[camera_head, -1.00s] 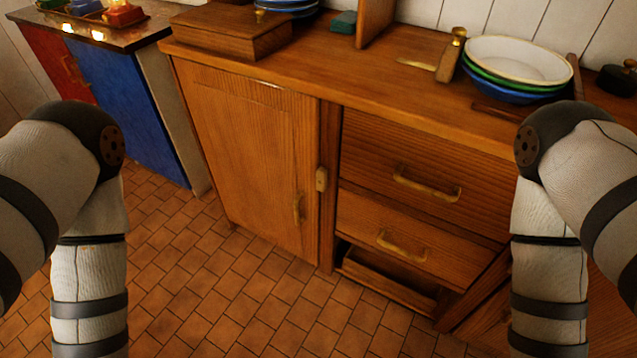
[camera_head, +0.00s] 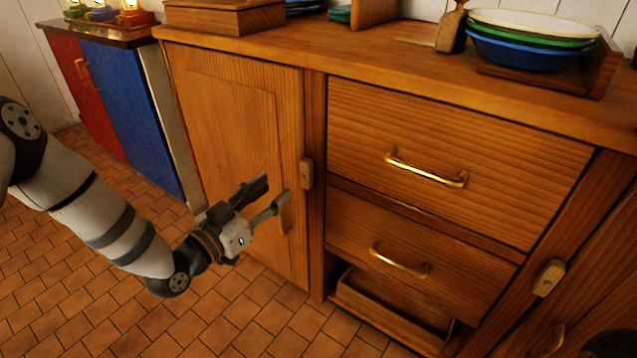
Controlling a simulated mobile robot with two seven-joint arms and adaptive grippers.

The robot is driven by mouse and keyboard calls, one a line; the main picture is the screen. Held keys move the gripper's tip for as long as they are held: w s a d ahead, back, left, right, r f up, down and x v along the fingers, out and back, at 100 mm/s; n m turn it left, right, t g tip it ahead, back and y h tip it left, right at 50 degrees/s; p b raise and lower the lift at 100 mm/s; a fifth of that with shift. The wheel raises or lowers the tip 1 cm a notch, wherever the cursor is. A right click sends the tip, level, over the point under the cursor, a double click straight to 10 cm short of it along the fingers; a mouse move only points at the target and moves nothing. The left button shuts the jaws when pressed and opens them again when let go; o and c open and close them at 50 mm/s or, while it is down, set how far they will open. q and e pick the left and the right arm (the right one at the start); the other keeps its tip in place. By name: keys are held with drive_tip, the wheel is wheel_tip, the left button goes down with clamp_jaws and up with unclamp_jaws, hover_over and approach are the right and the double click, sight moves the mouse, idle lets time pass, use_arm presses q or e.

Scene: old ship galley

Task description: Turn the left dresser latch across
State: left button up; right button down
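The left dresser latch (camera_head: 306,173) is a small pale wooden block, upright on the post at the right edge of the left cupboard door (camera_head: 232,150). The door is shut. My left gripper (camera_head: 268,194) is in front of this door, left of the latch and a little below it. Its two fingers are spread apart and nothing is between them. It partly covers the brass door handle (camera_head: 285,215). My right gripper is not in view; a dark shape at the bottom right corner is too cut off to identify.
A second latch (camera_head: 549,278) is at the right door. Two drawers with brass handles (camera_head: 427,170) stand between, above an open lower compartment (camera_head: 390,310). Stacked bowls (camera_head: 530,45) and a wooden box (camera_head: 225,17) are on top. Tiled floor (camera_head: 60,290) is clear at left.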

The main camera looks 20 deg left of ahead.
sight(303, 167)
use_arm(q)
drive_tip(key=b+x, duration=0.1)
drive_tip(key=x, duration=0.9)
drive_tip(key=shift+w+f+b, duration=0.1)
drive_tip(key=shift+f+b, duration=0.1)
drive_tip(key=shift+b, duration=0.2)
clamp_jaws()
